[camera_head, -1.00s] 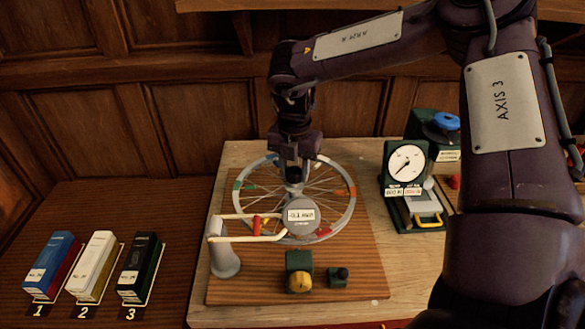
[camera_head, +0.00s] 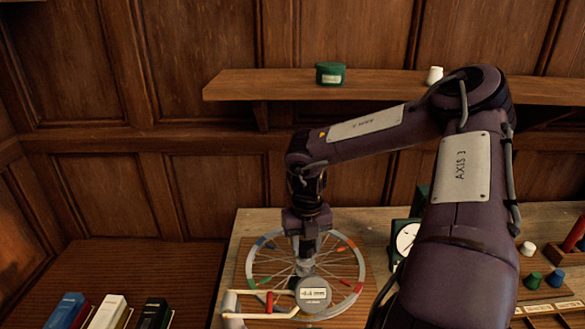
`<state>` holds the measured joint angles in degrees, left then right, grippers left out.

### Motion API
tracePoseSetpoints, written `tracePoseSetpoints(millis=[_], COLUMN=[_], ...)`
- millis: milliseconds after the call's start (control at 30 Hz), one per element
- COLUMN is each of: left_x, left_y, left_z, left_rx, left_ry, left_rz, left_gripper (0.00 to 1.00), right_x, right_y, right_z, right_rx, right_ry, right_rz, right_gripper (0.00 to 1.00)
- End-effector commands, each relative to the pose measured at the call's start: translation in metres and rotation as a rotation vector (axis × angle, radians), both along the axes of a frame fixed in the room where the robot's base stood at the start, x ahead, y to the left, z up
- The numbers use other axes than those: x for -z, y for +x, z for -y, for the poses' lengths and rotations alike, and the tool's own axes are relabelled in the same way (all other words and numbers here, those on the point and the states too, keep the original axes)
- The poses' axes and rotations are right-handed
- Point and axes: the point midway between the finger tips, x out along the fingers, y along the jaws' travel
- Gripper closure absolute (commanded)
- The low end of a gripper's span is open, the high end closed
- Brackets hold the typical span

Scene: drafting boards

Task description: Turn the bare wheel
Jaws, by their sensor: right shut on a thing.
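The bare spoked wheel (camera_head: 361,262) lies on a wooden board on the bench, with coloured marks around its pale rim. My right gripper (camera_head: 303,270) points down at the wheel's middle and is shut on the wheel at its hub. The fingertips and hub are small and partly hidden. A round grey dial with a white label (camera_head: 313,293) sits at the near side of the rim; its writing is too small to read. A pale frame with a red piece (camera_head: 269,302) stands at the wheel's near left. My left gripper is not in view.
A shelf (camera_head: 290,84) above holds a green tin (camera_head: 330,73) and a white jar (camera_head: 434,75). Several books stand at the lower left. A round gauge (camera_head: 406,238) is partly behind my right arm. Small coloured pieces lie at the right.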

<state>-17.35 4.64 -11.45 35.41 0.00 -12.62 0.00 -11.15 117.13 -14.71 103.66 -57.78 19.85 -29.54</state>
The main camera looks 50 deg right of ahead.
Motion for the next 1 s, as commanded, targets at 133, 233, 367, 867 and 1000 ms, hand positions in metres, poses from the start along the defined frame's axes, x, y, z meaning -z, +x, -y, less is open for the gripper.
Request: tracePoseSetpoints(millis=[133,233,367,867,1000], left_x=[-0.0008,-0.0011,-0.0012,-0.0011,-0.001], left_y=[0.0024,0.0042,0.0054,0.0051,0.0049], left_z=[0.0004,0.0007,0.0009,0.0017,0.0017], left_rx=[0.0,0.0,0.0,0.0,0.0], left_ry=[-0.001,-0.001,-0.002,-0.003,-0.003], left_rz=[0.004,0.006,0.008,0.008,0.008], left_gripper=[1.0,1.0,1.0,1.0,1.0], right_x=[-0.0011,-0.0011,-0.0011,-0.0009,-0.0006], right_y=[-0.0007,-0.0012,-0.0011,-0.0013,-0.0016], right_z=[0.0015,0.002,0.0023,0.0025,0.0023], right_rx=[-0.035,-0.048,-0.054,-0.052,-0.052], right_ry=[0.0,0.0,-0.001,-0.002,-0.001], right_rz=[0.004,0.004,0.004,0.004,0.003], right_gripper=[1.0,1.0,1.0,0.41,0.41])
